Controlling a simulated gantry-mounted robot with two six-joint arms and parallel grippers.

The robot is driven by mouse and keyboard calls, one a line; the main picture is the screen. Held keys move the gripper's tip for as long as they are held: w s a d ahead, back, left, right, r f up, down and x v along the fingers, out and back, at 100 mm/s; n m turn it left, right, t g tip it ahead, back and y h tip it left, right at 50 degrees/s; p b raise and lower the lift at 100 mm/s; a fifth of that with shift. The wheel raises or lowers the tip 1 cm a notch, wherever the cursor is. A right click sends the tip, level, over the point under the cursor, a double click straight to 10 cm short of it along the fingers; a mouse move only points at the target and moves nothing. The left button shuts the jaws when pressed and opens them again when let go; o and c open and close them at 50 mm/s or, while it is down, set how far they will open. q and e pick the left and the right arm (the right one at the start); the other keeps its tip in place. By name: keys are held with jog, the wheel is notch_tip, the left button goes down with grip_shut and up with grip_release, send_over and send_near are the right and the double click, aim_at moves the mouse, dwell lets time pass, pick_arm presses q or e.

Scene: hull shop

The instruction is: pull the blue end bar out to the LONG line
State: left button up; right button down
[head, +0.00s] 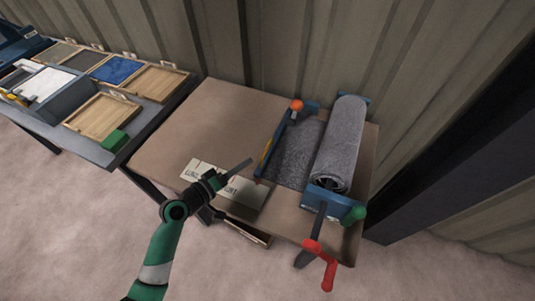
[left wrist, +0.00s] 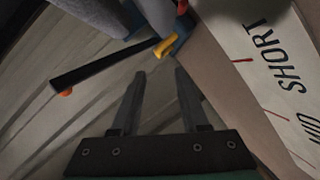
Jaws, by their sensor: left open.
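The blue end bar (head: 277,138) lies along the left edge of the grey fabric (head: 297,152). It has a yellow part (head: 266,151) and an orange knob (head: 296,105) at its far end. In the left wrist view the yellow part (left wrist: 165,46) sits just beyond my fingertips. My left gripper (head: 246,164) is open and empty, left of the bar's near end and above the white marked board (head: 247,197). In the left wrist view, SHORT reads on the board (left wrist: 262,85) beside red lines; the other word is cut off. My right gripper is not in view.
The tabletop (head: 200,130) left of the bar is mostly clear. A side table holds several framed panels and a green block (head: 114,140).

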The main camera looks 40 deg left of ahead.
aim_at(266, 149)
pick_arm(q)
jog(key=b+x, duration=0.3)
jog(key=x, duration=0.8)
jog(key=shift+w, duration=0.25)
grip_shut()
dwell(0.8)
